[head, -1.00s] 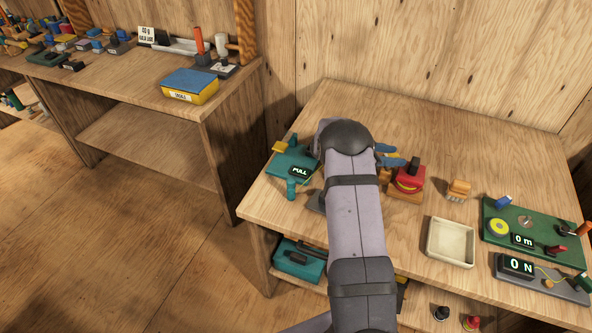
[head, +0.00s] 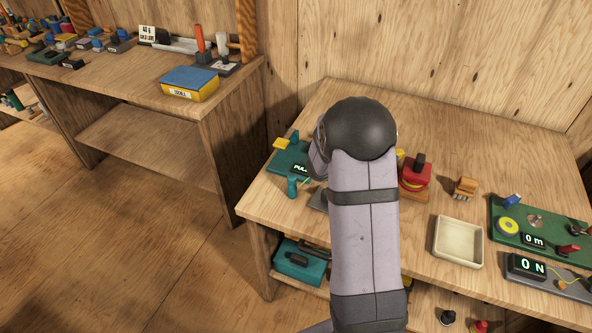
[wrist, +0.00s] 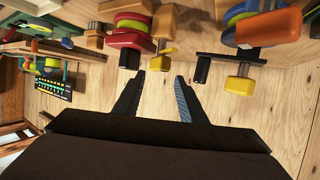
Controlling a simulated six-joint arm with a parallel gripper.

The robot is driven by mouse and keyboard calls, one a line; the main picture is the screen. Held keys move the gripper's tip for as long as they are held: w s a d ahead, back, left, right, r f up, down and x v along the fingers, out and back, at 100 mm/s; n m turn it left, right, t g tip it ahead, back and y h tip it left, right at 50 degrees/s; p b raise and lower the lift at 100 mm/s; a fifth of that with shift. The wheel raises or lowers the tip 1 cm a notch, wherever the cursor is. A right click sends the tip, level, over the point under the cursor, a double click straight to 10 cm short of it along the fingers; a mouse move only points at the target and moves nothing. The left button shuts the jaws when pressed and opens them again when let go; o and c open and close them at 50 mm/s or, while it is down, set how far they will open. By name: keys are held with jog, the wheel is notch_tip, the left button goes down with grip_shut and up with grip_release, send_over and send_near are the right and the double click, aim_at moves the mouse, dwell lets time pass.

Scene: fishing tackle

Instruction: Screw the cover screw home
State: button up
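In the wrist view my gripper (wrist: 159,78) is open and empty, its two dark fingers spread over bare wood. Beyond the left finger is a red reel-like device (wrist: 125,40) with yellow knobs and a black post. Beyond the right finger is a blue and orange reel-like device (wrist: 262,28) with a black bar and a yellow knob (wrist: 238,88). Both devices are apart from the fingers. The red device also shows in the head view (head: 414,178), right of my arm. I cannot tell which part is the cover screw. My arm hides the gripper in the head view.
A teal unit marked PULL (head: 290,160) stands left of my arm. On the right are a brush (head: 466,188), an empty cream tray (head: 456,243), a green board (head: 540,222) and a "0 N" meter (head: 526,267). The table's back middle is clear.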

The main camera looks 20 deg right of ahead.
jog(key=w+a+n+t+y, duration=0.5)
jog(key=w+a, duration=0.2)
jog(key=a, duration=0.5)
jog(key=s+a+n+y, duration=0.1)
jog(key=a+n+y, duration=0.1)
jog(key=a, duration=0.4)
jog(key=s+a+n+y+p, duration=0.1)
jog(key=a+y, duration=0.2)
jog(key=a, duration=0.3)
jog(key=shift+s+n+y, duration=0.3)
jog(key=shift+s+n, duration=0.1)
jog(key=shift+a+f, duration=0.1)
jog(key=shift+p, duration=0.35)
